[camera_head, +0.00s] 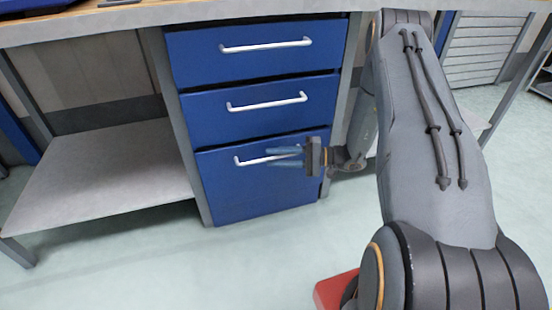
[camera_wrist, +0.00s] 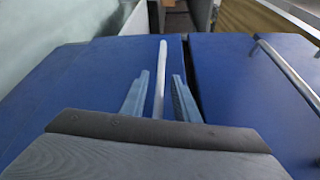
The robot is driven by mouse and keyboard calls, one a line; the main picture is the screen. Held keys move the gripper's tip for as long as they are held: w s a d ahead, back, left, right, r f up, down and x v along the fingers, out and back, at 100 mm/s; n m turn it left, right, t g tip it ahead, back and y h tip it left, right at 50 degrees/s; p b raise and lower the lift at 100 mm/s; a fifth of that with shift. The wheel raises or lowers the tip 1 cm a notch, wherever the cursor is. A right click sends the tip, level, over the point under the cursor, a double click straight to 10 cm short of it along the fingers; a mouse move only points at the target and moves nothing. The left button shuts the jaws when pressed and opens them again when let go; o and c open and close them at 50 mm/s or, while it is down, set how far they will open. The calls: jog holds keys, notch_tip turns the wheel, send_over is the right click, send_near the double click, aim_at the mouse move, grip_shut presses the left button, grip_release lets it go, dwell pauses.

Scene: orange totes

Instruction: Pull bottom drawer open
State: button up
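The bottom drawer (camera_head: 260,190) is the lowest of three blue drawers under the workbench and looks closed, its front about flush with those above. Its white bar handle (camera_head: 247,161) runs across the upper part of the front. My gripper (camera_head: 271,156) reaches in from the right at this handle, with its fingers over the handle's right part. In the wrist view the handle (camera_wrist: 161,60) runs between the two fingers of my gripper (camera_wrist: 159,76). Gaps show on both sides of the handle, so the fingers look open around it and not closed on it.
The middle drawer (camera_head: 290,119) and top drawer (camera_head: 300,65), with similar handles, are closed above. A lower shelf (camera_head: 110,165) is to the left. The floor (camera_head: 200,270) in front of the drawers is clear, apart from a red object (camera_head: 332,290) beside my arm.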

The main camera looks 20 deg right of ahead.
grip_shut()
jog(key=shift+s, duration=0.1)
jog(key=s+p, duration=1.2)
jog(key=s, duration=1.3)
jog(key=shift+s+p, duration=0.2)
jog(key=shift+p, duration=0.1)
grip_release()
jog(key=shift+d, duration=0.1)
